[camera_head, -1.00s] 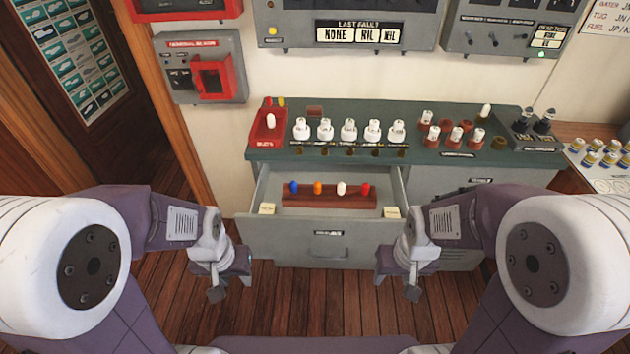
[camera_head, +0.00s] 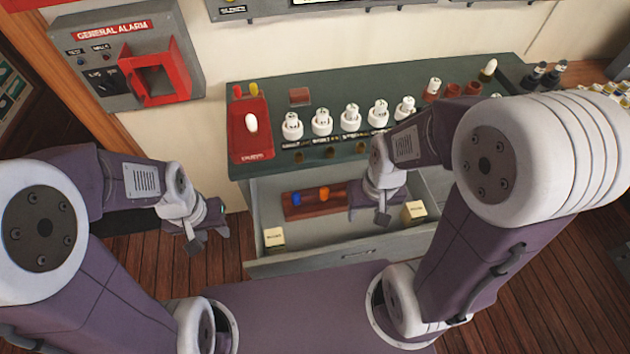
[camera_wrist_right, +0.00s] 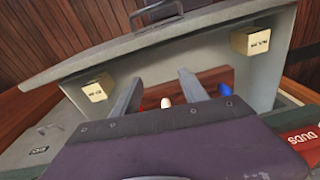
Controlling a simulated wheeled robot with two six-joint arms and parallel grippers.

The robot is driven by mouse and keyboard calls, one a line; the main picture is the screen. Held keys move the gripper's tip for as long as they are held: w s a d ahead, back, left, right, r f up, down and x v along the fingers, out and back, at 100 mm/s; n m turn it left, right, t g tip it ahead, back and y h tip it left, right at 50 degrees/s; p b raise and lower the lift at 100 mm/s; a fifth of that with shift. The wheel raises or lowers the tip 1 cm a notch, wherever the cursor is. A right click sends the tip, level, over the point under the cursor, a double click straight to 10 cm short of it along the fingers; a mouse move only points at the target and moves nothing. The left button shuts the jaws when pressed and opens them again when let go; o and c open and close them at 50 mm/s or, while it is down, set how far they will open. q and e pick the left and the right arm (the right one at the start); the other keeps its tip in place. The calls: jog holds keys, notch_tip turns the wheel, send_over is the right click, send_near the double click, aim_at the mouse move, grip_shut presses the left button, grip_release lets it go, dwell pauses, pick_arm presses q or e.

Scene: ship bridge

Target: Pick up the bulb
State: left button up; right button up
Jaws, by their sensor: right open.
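A wooden rack (camera_head: 296,212) stands inside the open grey drawer (camera_head: 318,258). A blue bulb (camera_head: 297,197) and an orange bulb (camera_head: 324,193) stand in it. My right gripper (camera_head: 381,216) hides the rack's right part in the head view. In the right wrist view, my right gripper (camera_wrist_right: 160,86) is open, with a white bulb (camera_wrist_right: 166,102) visible between its fingers, apart from them. The blue bulb shows at the right (camera_wrist_right: 225,89).
A red duds tray (camera_head: 262,151) holding a white bulb (camera_head: 250,123) sits on the green counter (camera_head: 355,92), near several white sockets. Cream boxes stand in the drawer's left (camera_head: 275,237) and right (camera_head: 414,211) front corners.

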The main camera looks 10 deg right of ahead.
jog(key=s+a+r+m+g+y, duration=0.2)
jog(key=a+m+g+y, duration=0.15)
jog(key=a+m, duration=0.2)
jog(key=m+t+y, duration=0.5)
jog(key=m+y, duration=0.4)
jog(key=m, duration=0.3)
send_over(328, 190)
jog(key=s, duration=0.4)
notch_tip(328, 190, down, 3)
jog(key=d+f+m+t, duration=0.1)
jog(key=d+f, duration=0.1)
jog(key=d+f+m+t, duration=0.1)
jog(key=d+f+m, duration=0.1)
jog(key=d, duration=0.1)
jog(key=d+f+m+t+b, duration=0.1)
jog(key=d+f, duration=0.1)
jog(key=d, duration=0.1)
jog(key=shift+w+d+f+m, duration=0.1)
jog(key=shift+w+d+m, duration=0.05)
jog(key=shift+w+m, duration=0.2)
jog(key=shift+h, duration=0.25)
jog(key=x, duration=0.8)
jog(key=shift+w+a+p, duration=0.1)
jog(key=shift+a+p, duration=0.3)
jog(key=shift+a, duration=0.05)
grip_shut()
